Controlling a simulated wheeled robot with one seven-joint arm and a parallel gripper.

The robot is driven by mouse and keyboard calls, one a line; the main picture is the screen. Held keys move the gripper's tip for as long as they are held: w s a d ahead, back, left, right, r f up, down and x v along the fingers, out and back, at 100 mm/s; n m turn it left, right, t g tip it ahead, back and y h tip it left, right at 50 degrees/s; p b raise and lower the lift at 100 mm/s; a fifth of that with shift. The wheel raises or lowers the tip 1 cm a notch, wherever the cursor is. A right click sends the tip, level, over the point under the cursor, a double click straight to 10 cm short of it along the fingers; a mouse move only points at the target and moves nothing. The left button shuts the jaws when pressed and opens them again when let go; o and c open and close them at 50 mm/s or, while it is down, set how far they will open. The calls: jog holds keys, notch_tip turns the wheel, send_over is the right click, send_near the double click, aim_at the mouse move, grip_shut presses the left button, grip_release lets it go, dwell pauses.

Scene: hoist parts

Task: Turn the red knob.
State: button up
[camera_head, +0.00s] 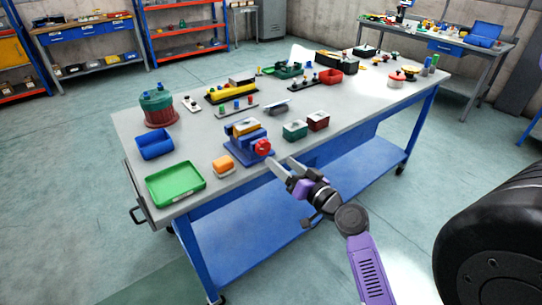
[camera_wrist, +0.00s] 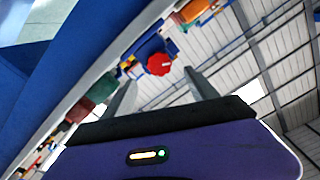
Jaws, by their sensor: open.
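The red knob (camera_head: 263,147) sits on the front of a blue block-like device (camera_head: 240,154) near the front edge of the workbench. In the wrist view the red knob (camera_wrist: 159,64) shows ahead of the fingers, between them and a little past their tips. My gripper (camera_head: 280,163) is open and empty, just right of the knob and apart from it. In the wrist view the gripper (camera_wrist: 160,82) has its two grey fingers spread wide.
Floor in front is clear.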

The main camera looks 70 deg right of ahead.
aim_at(265, 149)
jog(key=shift+n, duration=0.9)
jog(key=p+x, duration=0.2)
jog(key=x, duration=0.6)
jog(key=shift+s, duration=0.1)
jog(key=shift+c, duration=0.2)
jog(key=c, duration=1.3)
jog(key=shift+m, duration=0.4)
